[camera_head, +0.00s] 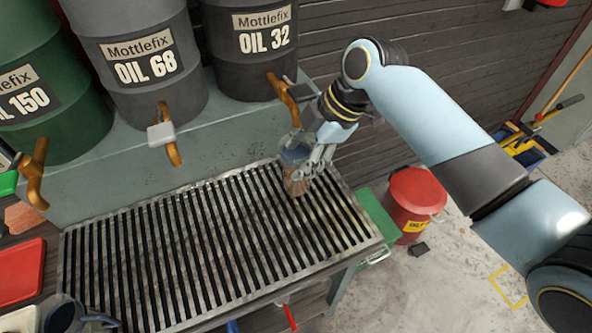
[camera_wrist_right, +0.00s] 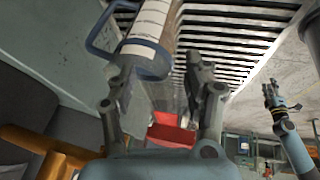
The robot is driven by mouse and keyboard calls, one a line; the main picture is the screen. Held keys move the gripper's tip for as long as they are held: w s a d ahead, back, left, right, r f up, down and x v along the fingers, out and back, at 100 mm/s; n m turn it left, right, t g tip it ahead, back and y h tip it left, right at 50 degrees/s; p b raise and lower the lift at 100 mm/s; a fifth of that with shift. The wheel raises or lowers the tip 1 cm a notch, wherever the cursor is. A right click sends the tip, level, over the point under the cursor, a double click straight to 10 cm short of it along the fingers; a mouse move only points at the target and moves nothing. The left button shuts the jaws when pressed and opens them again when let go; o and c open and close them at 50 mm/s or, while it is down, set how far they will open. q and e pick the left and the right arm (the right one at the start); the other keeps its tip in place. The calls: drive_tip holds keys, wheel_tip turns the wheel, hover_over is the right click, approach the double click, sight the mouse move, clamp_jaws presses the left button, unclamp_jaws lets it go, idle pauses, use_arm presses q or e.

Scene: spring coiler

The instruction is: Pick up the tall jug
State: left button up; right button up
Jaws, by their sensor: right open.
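The tall jug (camera_head: 294,156) stands on the slatted grate near its back right end, with a blue rim and clear, brownish sides. In the right wrist view the jug (camera_wrist_right: 150,28) shows pale bands and a blue handle. My right gripper (camera_head: 312,166) is open at the jug's right side in the head view. In the right wrist view its fingers (camera_wrist_right: 152,92) spread on either side of the view toward the jug; I cannot tell whether they touch it. My left gripper (camera_wrist_right: 275,97) shows small in the right wrist view, its jaw state unclear.
The grate (camera_head: 200,262) is otherwise bare. Oil drums (camera_head: 140,50) with orange taps (camera_head: 290,98) stand behind it, one tap close by the jug. A dark blue jug (camera_head: 62,314) is at the lower left. A red bin (camera_head: 412,200) stands right of the grate.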

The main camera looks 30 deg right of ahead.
clamp_jaws()
idle(0.3)
idle(0.3)
